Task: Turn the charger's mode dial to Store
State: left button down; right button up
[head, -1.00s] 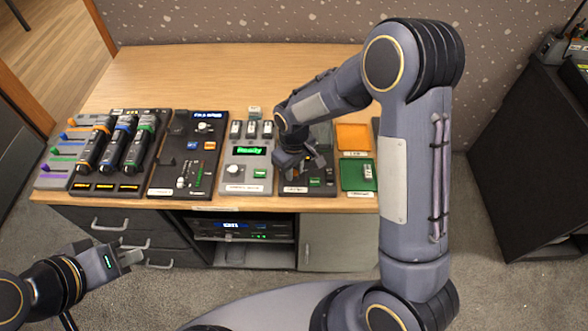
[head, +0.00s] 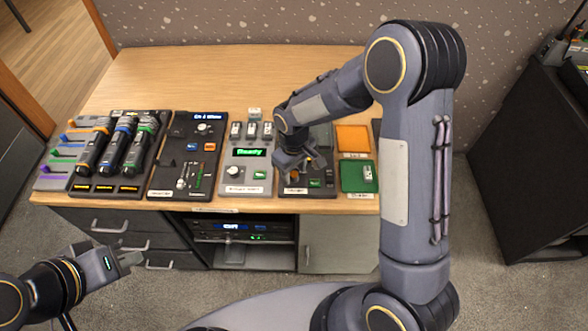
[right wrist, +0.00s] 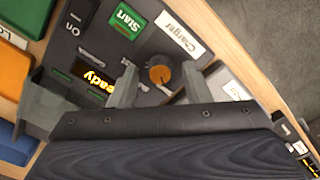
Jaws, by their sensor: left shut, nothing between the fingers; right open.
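The charger (head: 322,190) is a dark panel near the front edge of the table, partly covered by my right gripper (head: 296,168). In the right wrist view the charger (right wrist: 135,45) shows a white "Charger" label, a green Start button (right wrist: 123,20) and an amber display (right wrist: 96,78) partly reading "Ready". Its mode dial (right wrist: 159,73) is a dark round knob with an orange part. The right gripper's (right wrist: 158,78) open fingers stand on either side of the dial; contact is unclear. The dial's mode markings are not readable. My left gripper (head: 128,260) is shut and empty, low at left.
A grey panel (head: 247,172) with a green "Ready" display stands left of the charger. Orange (head: 353,138) and green (head: 358,178) trays lie to its right. The back of the table is clear.

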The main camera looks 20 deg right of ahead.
aim_at(296, 174)
notch_tip(296, 174, up, 8)
jog(key=shift+f, duration=0.15)
dwell(0.3)
dwell(0.3)
jog(key=shift+s+d+r, duration=0.15)
jog(key=shift+d+r, duration=0.05)
jog(key=shift+r, duration=0.1)
jog(key=s+d+r+m+t+y, duration=0.1)
jog(key=s+d+r+m+y, duration=0.15)
jog(key=s+r, duration=0.3)
jog(key=s+d+r+m+t+y, duration=0.1)
jog(key=s+d+r+m, duration=0.1)
jog(key=s+d+r, duration=0.3)
jog(key=s+m+t, duration=0.3)
jog(key=s, duration=0.9)
jog(key=shift+a+t, duration=0.25)
jog(key=shift+t, duration=0.05)
jog(key=shift+r, duration=0.1)
